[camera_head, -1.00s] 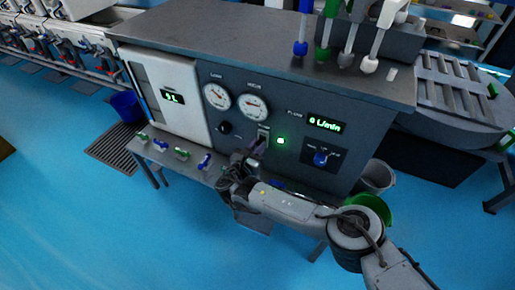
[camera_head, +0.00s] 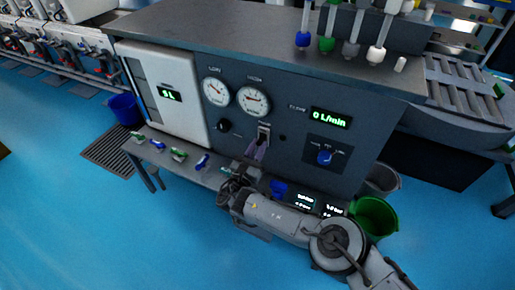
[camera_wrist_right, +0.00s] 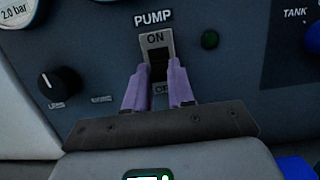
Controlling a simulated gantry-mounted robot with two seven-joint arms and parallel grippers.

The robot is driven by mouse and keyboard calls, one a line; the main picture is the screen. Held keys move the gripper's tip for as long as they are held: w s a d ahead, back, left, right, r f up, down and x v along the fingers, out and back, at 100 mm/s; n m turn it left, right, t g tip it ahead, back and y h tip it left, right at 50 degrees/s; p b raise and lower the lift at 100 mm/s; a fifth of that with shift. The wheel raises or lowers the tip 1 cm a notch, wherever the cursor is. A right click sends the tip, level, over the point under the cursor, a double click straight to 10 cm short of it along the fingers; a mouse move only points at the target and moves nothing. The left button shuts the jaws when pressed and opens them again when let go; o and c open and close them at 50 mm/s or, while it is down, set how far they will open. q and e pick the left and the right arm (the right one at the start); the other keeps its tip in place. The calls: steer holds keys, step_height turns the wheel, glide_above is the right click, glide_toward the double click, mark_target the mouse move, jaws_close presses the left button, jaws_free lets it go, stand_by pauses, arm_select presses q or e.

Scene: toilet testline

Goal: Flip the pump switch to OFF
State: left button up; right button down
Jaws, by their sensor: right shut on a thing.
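The pump switch (camera_head: 264,131) is on the dark front panel, below and right of the larger gauge. In the right wrist view the switch plate (camera_wrist_right: 156,40) reads ON at the top, and the lower label is partly covered by my fingers. My right gripper (camera_head: 260,145) reaches up to the switch from below. Its two purple fingers (camera_wrist_right: 158,70) stand at either side of the switch's dark lower part and are shut on it. The lamp (camera_wrist_right: 210,40) right of the switch is dark green and unlit. My left gripper is not in view.
A black knob (camera_wrist_right: 60,84) is left of the switch, and a blue knob (camera_head: 324,157) is right of it. A narrow shelf (camera_head: 215,178) with several small valves runs below the panel. A green bucket (camera_head: 374,217) stands at lower right. The flow display (camera_head: 331,117) reads 0 L/min.

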steer(key=c, duration=1)
jaws_free()
steer(key=shift+o, duration=0.2)
steer(key=shift+s, duration=0.1)
steer(key=shift+s+a+p, duration=0.2)
steer(key=shift+p, duration=0.1)
steer(key=p+v, duration=0.4)
steer(key=v, duration=0.6)
steer(key=shift+p, duration=0.3)
steer(key=shift+s+f, duration=0.1)
steer(key=shift+f, duration=0.05)
